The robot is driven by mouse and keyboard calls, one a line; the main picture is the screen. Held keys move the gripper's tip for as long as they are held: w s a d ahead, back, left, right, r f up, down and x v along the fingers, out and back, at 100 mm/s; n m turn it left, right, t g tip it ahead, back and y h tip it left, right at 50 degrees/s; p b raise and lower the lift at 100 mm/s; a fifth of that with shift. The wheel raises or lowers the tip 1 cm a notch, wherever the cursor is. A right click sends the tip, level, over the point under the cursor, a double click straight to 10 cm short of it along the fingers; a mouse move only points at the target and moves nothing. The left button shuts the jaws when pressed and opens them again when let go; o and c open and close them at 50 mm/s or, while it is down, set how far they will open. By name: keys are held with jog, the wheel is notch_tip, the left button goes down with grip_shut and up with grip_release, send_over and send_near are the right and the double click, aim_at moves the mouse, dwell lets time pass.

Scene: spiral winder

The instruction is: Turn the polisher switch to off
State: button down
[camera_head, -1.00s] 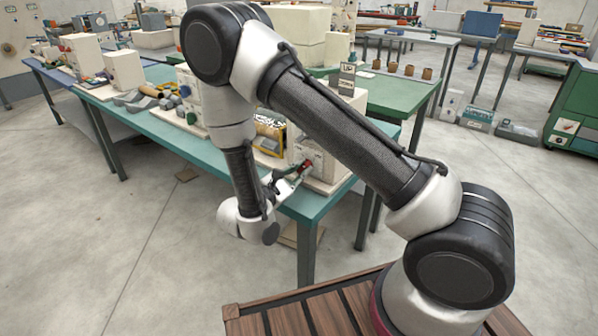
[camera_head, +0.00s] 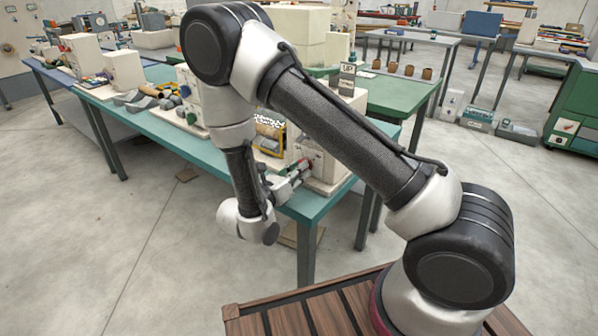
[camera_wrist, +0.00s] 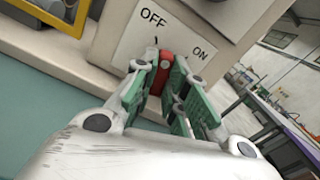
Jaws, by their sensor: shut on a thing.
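The polisher switch is a red knob (camera_wrist: 167,62) on a white plate (camera_wrist: 178,30) marked OFF at the upper left and ON at the right. A small black mark at the knob's top end points toward OFF. My gripper (camera_wrist: 161,76), with green finger pads, is shut on the knob, one finger on each side; the fingers hide its lower part. In the head view, my gripper (camera_head: 297,170) reaches the front of the cream polisher box (camera_head: 325,162) at the near right end of the teal table (camera_head: 185,143).
A yellow-framed unit (camera_wrist: 62,12) stands left of the box in the wrist view. More cream machines and small parts line the teal table to the left. A green table (camera_head: 395,92) stands behind. Floor in front of the table is open.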

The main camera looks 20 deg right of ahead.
jog(key=n, duration=0.4)
jog(key=shift+n, duration=0.4)
dwell(0.4)
jog(key=c, duration=1.4)
grip_release()
jog(key=shift+c, duration=0.2)
jog(key=shift+a, duration=0.1)
jog(key=v, duration=1.2)
